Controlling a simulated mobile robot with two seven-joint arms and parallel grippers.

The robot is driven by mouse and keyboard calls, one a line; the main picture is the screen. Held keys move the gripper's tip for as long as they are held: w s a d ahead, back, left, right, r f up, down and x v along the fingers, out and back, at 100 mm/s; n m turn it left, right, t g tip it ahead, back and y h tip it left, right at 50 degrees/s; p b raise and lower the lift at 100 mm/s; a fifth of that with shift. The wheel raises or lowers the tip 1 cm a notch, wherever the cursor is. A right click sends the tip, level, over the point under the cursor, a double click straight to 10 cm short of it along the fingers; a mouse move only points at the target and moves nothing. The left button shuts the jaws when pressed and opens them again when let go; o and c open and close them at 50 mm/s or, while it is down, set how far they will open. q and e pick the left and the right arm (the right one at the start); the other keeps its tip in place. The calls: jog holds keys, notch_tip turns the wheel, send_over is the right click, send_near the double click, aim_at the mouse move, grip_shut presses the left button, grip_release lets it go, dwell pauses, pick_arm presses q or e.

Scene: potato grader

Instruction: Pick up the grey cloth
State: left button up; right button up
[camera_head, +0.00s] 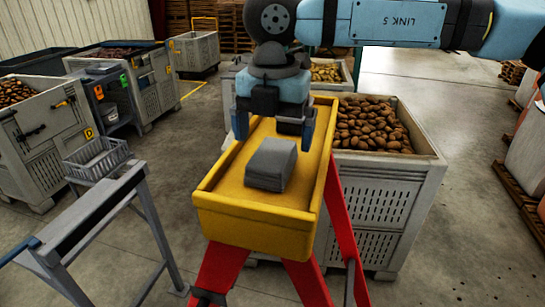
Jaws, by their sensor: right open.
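The grey cloth (270,166) is a folded block-like pad lying on the yellow tray top (228,186) of a stand with red legs. My right gripper (273,125) points down above the far part of this tray, just behind the cloth in the picture. Its two fingers are spread apart with nothing visible between them. Whether the fingertips touch the tray cannot be told. My left gripper is not in the view.
A grey crate of potatoes (390,185) stands close at the right of the yellow stand. A grey metal stand (85,222) with a small grey basket (98,160) is at the left. More crates stand behind. Open concrete floor lies at the front right.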

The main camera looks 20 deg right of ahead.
aim_at(273, 152)
jog(key=shift+f, duration=0.35)
jog(key=f, duration=0.1)
jog(key=f+p, duration=0.1)
jog(key=f, duration=0.1)
jog(key=shift+w+f+p, duration=0.3)
jog(key=shift+p, duration=0.05)
jog(key=shift+f, duration=0.45)
jog(key=shift+c, duration=0.2)
jog(key=c, duration=1)
